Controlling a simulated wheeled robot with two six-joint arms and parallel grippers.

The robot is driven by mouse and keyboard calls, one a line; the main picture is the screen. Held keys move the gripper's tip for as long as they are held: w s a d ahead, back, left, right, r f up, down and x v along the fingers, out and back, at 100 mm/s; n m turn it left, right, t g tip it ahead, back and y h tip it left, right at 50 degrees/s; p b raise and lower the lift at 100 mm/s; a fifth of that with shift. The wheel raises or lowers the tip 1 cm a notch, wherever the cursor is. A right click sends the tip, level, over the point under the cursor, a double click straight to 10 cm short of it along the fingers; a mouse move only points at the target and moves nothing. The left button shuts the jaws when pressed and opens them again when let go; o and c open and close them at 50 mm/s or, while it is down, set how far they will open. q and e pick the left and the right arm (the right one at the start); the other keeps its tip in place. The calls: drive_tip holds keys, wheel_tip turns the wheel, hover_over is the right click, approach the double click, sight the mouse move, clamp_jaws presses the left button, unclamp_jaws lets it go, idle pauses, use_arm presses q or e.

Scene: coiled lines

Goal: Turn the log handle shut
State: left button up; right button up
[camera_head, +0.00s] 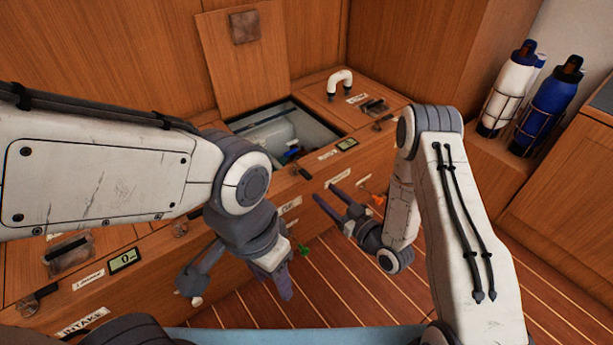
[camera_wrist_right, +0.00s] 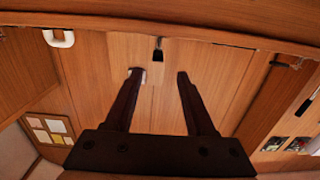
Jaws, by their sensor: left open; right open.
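An open hatch (camera_head: 330,128) in the wooden bench top shows a pale fitting with a small blue handle (camera_head: 292,152) inside. I cannot read which handle is the log's. An orange handle (camera_head: 377,200) and a green handle (camera_head: 303,250) show at the bench front, both partly hidden. My right gripper (camera_head: 324,192) is open and empty before the bench front, below the hatch. Its spread fingers also show in the right wrist view (camera_wrist_right: 157,74), with nothing between them but wood behind.
The hatch's wooden lid (camera_head: 240,60) leans upright behind the opening. A white bent pipe (camera_head: 340,80) and small displays (camera_head: 125,260) sit on the bench. Blue (camera_head: 552,100) and white (camera_head: 507,92) bottles stand in racks at right. Striped floor (camera_head: 345,275) is clear.

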sight(310, 179)
drive_tip(key=shift+t, duration=0.3)
drive_tip(key=b+x, duration=0.3)
drive_tip(key=x, duration=0.6)
drive_tip(key=shift+d, duration=0.1)
drive_tip(key=shift+w+a+b, duration=0.3)
drive_tip(key=shift+w, duration=0.15)
clamp_jaws()
idle(0.6)
